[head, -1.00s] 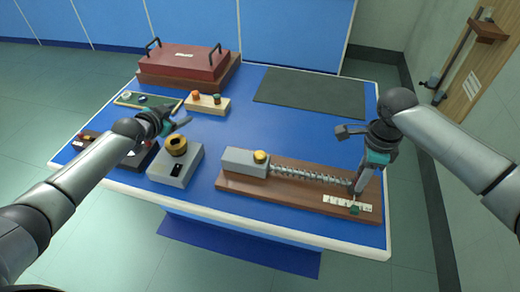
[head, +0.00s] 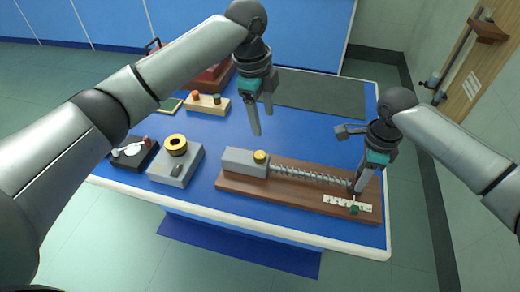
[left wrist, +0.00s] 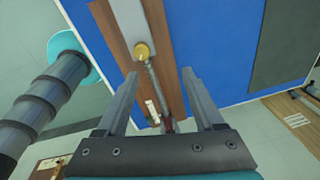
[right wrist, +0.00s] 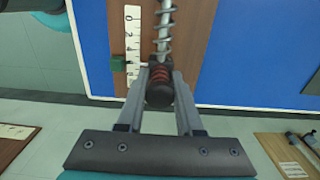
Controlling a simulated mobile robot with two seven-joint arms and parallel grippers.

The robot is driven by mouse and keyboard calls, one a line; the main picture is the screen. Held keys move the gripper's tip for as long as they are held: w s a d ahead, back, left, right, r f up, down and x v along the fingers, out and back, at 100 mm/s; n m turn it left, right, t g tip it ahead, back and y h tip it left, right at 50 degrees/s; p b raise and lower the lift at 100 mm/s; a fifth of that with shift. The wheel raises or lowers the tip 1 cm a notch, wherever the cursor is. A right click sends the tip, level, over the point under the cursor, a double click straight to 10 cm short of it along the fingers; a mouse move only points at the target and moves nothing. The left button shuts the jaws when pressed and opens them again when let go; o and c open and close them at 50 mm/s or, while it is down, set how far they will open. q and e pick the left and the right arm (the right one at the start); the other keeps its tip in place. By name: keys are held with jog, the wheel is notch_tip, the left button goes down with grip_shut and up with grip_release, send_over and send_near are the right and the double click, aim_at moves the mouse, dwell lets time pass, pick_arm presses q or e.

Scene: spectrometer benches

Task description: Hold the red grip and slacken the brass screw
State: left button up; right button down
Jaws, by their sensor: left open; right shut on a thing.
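The brass screw (head: 260,156) sits on top of a grey block (head: 240,162) at the left end of a brown wooden board (head: 290,200). It also shows in the left wrist view (left wrist: 143,50). A coiled spring on a rod (head: 310,176) runs right from the block. My right gripper (head: 357,188) is shut on the red grip (right wrist: 159,76) at the rod's right end; jaws flank it in the right wrist view. My left gripper (head: 261,118) is open and empty, above the table behind the brass screw, pointing down.
A white scale (head: 347,203) with a green marker (head: 355,210) lies on the board's right end. A grey box with a brass ring (head: 176,144), a black device (head: 133,152) and a small wooden block (head: 207,105) stand left. A dark mat (head: 320,97) lies behind.

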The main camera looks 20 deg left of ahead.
aim_at(260, 155)
pick_arm(q)
jog(key=shift+m+g+y, duration=0.5)
jog(key=shift+m+y, duration=0.1)
jog(key=shift+m, duration=0.3)
jog(key=f, duration=0.3)
jog(key=s+f, duration=0.1)
jog(key=f, duration=0.2)
jog(key=s+f, duration=0.1)
jog(key=f, duration=0.2)
jog(key=shift+s+f, duration=0.1)
jog(key=shift+f, duration=0.25)
grip_shut()
